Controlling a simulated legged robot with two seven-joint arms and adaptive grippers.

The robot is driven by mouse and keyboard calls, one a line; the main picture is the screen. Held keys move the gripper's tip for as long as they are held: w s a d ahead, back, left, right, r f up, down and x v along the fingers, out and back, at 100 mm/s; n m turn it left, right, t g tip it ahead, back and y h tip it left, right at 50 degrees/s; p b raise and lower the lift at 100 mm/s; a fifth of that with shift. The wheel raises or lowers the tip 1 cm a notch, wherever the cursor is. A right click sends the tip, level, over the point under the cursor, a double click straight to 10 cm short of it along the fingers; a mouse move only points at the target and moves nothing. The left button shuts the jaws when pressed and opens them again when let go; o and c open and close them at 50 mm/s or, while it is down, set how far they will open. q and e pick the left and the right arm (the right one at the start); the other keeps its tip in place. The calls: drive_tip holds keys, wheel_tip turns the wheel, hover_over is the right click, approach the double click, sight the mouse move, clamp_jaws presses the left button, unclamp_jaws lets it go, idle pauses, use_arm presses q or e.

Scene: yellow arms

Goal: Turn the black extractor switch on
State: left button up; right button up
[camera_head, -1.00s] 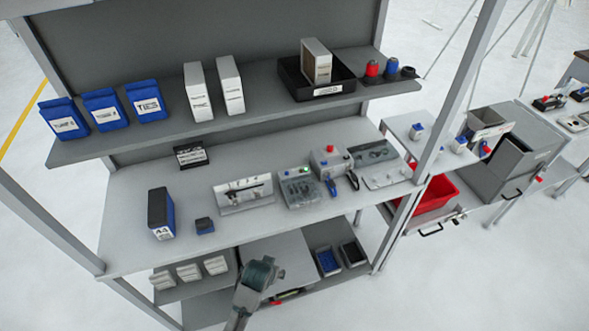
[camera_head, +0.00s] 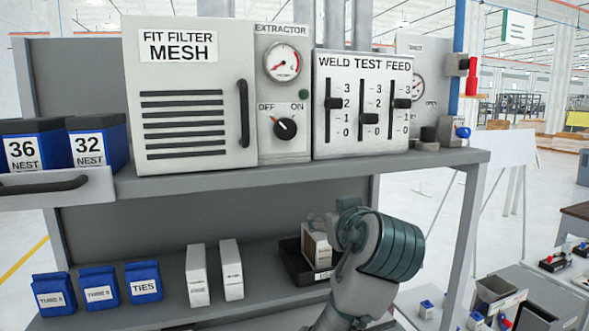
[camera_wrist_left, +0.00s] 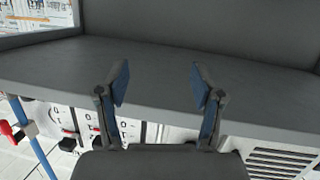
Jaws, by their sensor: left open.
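The black extractor switch (camera_head: 285,128) is a round knob on a pale panel at the upper middle of the head view, under a gauge marked EXTRACTOR. Its small pointer seems to slant toward OFF, on the left. My left gripper (camera_head: 342,215) is below and right of the knob, in front of the shelf unit and apart from the switch. Its fingers are mostly hidden by my wrist there. The left wrist view shows the two fingers (camera_wrist_left: 160,83) spread and empty, facing a grey surface. My right gripper is out of view.
The FIT FILTER MESH box (camera_head: 190,90) with a black handle stands left of the switch. The WELD TEST FEED slider panel (camera_head: 362,105) stands right of it. The upper shelf's front edge (camera_head: 300,172) runs below. A black tray (camera_head: 300,265) sits behind my arm.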

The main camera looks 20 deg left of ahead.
sight(286, 129)
use_arm(q)
drive_tip(key=s+r+n+t+y, duration=0.1)
drive_tip(key=s+r+n+y, duration=0.3)
drive_tip(key=s+r, duration=1.15)
drive_tip(key=p+x, duration=0.4)
drive_tip(key=x, duration=0.1)
drive_tip(key=p+x, duration=0.5)
drive_tip(key=x, duration=0.1)
drive_tip(key=w+d+r+p+x, duration=0.1)
drive_tip(key=p+x, duration=0.4)
drive_tip(key=shift+w+d+f, duration=0.1)
drive_tip(key=shift+w+f, duration=0.15)
drive_tip(key=shift+w, duration=0.2)
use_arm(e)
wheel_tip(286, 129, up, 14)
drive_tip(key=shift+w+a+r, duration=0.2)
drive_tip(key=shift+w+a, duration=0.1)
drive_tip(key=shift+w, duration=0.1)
use_arm(q)
drive_tip(key=shift+c, duration=0.2)
drive_tip(key=shift+s+a, duration=0.1)
drive_tip(key=shift+a, duration=0.1)
drive_tip(key=c, duration=1.1)
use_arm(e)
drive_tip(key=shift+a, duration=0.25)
